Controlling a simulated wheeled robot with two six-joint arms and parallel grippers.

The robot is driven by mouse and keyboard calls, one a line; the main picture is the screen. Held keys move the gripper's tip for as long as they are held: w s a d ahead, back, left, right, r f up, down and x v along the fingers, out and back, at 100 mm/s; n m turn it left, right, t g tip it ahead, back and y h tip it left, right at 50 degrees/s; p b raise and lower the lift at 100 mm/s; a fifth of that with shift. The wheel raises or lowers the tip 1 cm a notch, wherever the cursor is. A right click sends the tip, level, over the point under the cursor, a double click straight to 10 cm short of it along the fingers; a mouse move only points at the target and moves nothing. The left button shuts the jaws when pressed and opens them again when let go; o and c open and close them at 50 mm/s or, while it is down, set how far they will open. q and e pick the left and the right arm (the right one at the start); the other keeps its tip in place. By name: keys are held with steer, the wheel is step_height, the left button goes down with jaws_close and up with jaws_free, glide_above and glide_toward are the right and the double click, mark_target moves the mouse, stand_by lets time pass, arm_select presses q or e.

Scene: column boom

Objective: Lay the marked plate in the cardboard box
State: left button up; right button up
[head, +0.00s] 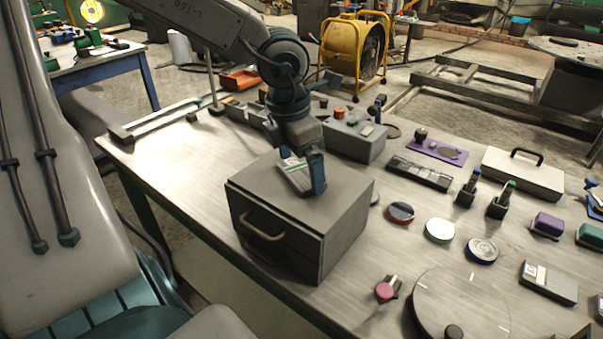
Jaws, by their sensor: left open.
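My left gripper (304,177) points down at the top of a grey drawer cabinet (345,188). Its dark blue jaws are open. A small pale plate with dark and green marks (296,176) shows at the jaws, on or just above the cabinet top; I cannot tell whether it touches them. It may be the marked plate. I cannot make out a cardboard box. My right gripper is not in view.
The cabinet's handle (263,229) faces the near table edge. A white case (522,174) lies farther back. The table's left part is mostly clear.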

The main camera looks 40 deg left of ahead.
arm_select(q)
steer(key=shift+f, duration=0.25)
steer(key=shift+c, duration=1.1)
steer(key=c, duration=1.1)
steer(key=shift+r, duration=0.1)
steer(key=shift+r, duration=0.1)
